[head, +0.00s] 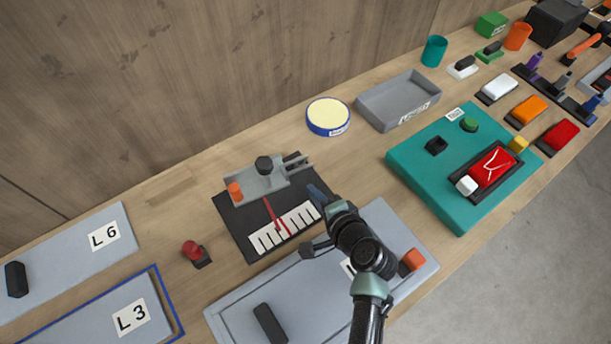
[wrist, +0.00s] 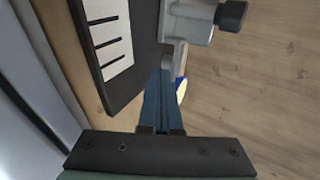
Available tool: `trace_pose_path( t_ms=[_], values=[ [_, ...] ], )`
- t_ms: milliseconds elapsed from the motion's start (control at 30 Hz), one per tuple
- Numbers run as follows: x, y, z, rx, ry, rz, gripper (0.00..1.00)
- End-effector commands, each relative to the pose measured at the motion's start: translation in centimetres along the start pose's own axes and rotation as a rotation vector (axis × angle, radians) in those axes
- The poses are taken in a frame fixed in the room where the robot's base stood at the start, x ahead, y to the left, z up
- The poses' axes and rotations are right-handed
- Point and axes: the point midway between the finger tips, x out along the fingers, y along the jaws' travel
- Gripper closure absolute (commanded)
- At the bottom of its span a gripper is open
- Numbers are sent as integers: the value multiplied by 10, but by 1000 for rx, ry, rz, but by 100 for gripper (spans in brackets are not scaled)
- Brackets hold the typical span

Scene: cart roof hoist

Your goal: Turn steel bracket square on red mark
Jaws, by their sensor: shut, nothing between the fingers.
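The steel bracket (head: 262,184) is a grey piece lying along the far edge of a black plate (head: 236,222). The red mark (head: 272,215) is a thin line on the plate, running from near the bracket across a white striped scale (head: 296,219). My gripper (head: 314,190) is shut and empty at the plate's right edge, by the bracket's right end. In the wrist view my blue fingers (wrist: 160,88) are together beside the bracket's end (wrist: 174,62); I cannot tell whether they touch. The red mark is not visible there.
A yellow-topped blue tin (head: 328,115) and a grey tray (head: 392,102) stand behind to the right. A teal box (head: 420,158) lies right. A red knob (head: 190,249) stands left of the plate. Grey panels lie in front and left. Bare bench lies behind the bracket.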

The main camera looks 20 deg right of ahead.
Motion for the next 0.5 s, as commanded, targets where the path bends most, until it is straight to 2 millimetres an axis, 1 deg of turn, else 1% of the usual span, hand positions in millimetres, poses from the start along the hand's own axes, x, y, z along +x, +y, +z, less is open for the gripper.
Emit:
trace_pose_path(
  t_ms=[33,100,200,333,500],
  values=[
    [9,-1,0,-2,-2,0,100],
    [18,-9,0,-3,-1,-1,100],
    [29,-15,0,-4,-1,0,100],
    [38,-19,0,-2,-1,0,100],
    [42,-21,0,-2,1,0,100]
  ],
)
